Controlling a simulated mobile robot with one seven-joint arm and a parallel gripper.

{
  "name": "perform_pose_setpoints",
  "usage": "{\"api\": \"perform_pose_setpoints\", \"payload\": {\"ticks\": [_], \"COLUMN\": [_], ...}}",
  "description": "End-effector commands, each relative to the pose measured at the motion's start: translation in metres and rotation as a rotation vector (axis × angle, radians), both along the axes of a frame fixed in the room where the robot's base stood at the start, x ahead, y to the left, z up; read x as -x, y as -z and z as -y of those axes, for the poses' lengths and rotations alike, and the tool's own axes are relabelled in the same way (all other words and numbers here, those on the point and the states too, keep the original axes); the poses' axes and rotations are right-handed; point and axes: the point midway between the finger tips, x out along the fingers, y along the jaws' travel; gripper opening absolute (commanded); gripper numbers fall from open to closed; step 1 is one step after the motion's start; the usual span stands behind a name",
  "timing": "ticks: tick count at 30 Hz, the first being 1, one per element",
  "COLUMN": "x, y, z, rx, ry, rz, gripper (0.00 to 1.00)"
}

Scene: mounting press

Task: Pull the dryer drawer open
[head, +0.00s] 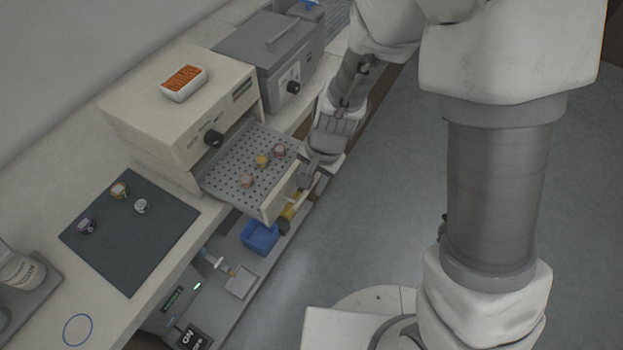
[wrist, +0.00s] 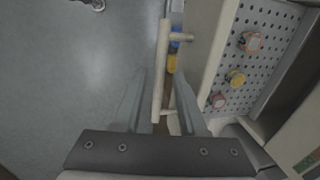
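The dryer (head: 181,113) is a cream box on the bench with a black knob on its front. Its drawer (head: 222,181) is out from the body, and the perforated tray floor shows. Three small samples, pinkish and yellow, stand on it. The drawer's pale bar handle (wrist: 162,62) runs up the middle of the wrist view. My gripper (wrist: 162,78) is at the handle, with one finger on each side of the bar and gaps visible beside it. It looks open. In the head view my gripper (head: 312,176) is at the drawer's front, its fingertips partly hidden.
A white tray of orange pieces (head: 184,82) sits on the dryer. A grey lidded machine (head: 268,55) stands behind it. A dark mat (head: 130,238) with three small samples lies in front. A blue bin (head: 259,237) sits below the drawer. The floor at right is clear.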

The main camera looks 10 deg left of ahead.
Motion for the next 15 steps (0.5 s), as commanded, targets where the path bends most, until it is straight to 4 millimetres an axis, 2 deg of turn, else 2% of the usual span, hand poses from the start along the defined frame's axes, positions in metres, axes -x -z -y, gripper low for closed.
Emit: {"api": "perform_pose_setpoints", "payload": {"ticks": [10, 15], "x": [0.000, 0.000], "y": [-0.002, -0.020], "z": [0.000, 0.003], "rx": [-0.001, -0.001], "ry": [0.000, 0.000], "rz": [0.001, 0.005], "gripper": [0.47, 0.47]}}
